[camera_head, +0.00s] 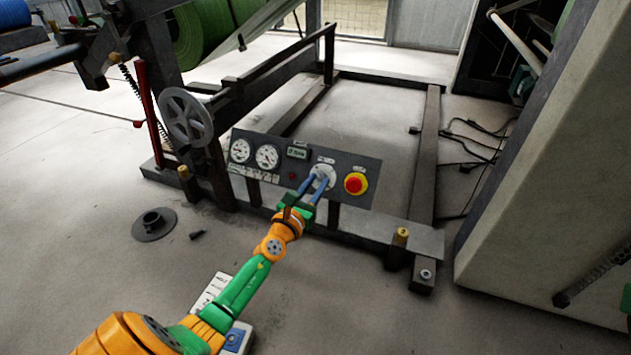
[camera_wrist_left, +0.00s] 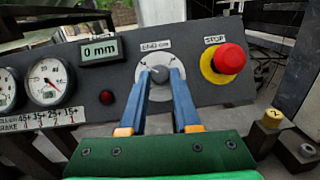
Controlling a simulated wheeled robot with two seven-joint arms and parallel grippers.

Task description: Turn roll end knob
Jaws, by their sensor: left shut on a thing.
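The roll end knob (camera_wrist_left: 159,74) is a small grey knob on a round pale plate (camera_wrist_left: 157,95), under a small label on the dark control panel (camera_wrist_left: 120,75). My left gripper (camera_wrist_left: 160,76) reaches the panel with its two blue fingers on either side of the knob, shut on it. In the head view the left gripper (camera_head: 318,178) meets the pale round plate (camera_head: 324,170), and the fingers partly hide the knob there. My right gripper is in neither view.
A red stop button (camera_wrist_left: 229,58) on a yellow ring sits right of the knob. Two dials (camera_head: 253,153) and a "0 mm" display (camera_wrist_left: 100,49) are to the left. A grey handwheel (camera_head: 186,117) stands left of the panel. A black flanged piece (camera_head: 154,224) lies on the floor.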

